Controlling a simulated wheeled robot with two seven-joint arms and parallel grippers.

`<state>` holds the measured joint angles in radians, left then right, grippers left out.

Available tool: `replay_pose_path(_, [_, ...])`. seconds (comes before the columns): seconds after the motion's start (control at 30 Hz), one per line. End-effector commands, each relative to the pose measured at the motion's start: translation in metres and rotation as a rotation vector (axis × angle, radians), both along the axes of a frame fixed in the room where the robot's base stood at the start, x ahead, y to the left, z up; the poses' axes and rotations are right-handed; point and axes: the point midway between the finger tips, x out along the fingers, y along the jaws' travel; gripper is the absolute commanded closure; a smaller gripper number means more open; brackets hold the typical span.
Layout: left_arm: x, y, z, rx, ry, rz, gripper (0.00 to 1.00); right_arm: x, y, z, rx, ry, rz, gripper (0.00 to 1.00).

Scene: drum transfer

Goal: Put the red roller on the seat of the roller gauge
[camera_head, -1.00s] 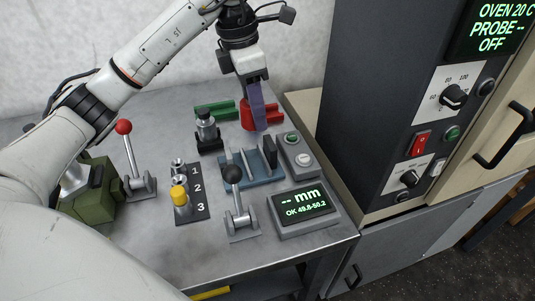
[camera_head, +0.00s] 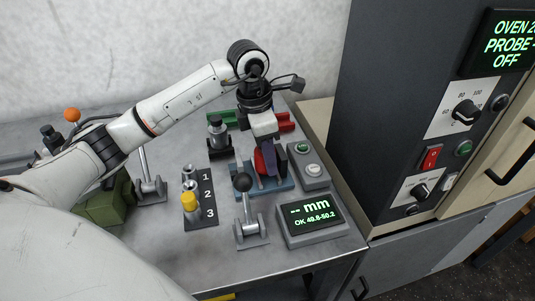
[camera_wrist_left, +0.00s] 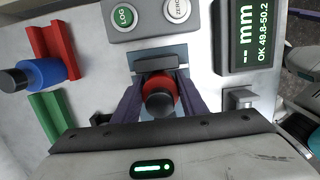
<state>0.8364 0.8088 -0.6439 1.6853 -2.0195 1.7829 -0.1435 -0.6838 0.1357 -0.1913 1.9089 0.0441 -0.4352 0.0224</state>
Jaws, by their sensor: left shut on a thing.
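The red roller (camera_head: 260,161), with a dark end knob, is between the fingers of my left gripper (camera_head: 268,158). In the left wrist view the red roller (camera_wrist_left: 160,86) shows between the two purple fingers, its dark knob facing the camera. The roller gauge (camera_head: 284,184) is a blue base with upright pieces. The roller is at the gauge's seat; I cannot tell whether it touches it, and the fingers partly hide the seat. The gauge's blue plate (camera_wrist_left: 148,53) shows beyond the roller in the wrist view.
A display box (camera_head: 312,221) and a button box (camera_head: 308,165) stand right of the gauge. A black-knobbed lever (camera_head: 243,182) stands in front. A blue roller (camera_wrist_left: 42,73) lies near red (camera_wrist_left: 60,42) and green (camera_wrist_left: 47,112) holders. The oven (camera_head: 420,90) stands at right.

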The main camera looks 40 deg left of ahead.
Motion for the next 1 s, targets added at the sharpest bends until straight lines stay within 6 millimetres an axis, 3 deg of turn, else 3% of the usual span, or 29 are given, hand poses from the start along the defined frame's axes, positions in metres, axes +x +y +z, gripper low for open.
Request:
replay_pose_path(0.1, [0.000, 0.000, -0.002, 0.000, -0.001, 0.000, 0.95, 0.000, 0.000, -0.002, 0.000, -0.001, 0.000, 0.43])
replay_pose_path(0.13, [0.000, 0.000, -0.002, 0.001, 0.001, 0.000, 0.56, 0.001, 0.000, -0.001, 0.000, -0.001, 0.000, 0.43])
replay_pose_path(0.23, [0.000, 0.000, -0.001, 0.001, 0.001, 0.000, 0.43, 0.000, 0.000, -0.001, 0.000, -0.001, 0.000, 0.43])
replay_pose_path(0.63, [0.000, 0.001, 0.008, 0.001, -0.003, 0.000, 0.43, 0.000, 0.000, 0.000, 0.000, 0.000, 0.000, 0.43])
replay_pose_path(1.0, [-0.008, 0.008, 0.082, 0.001, -0.005, 0.001, 0.43, -0.001, 0.000, -0.005, -0.001, 0.002, -0.001, 0.43])
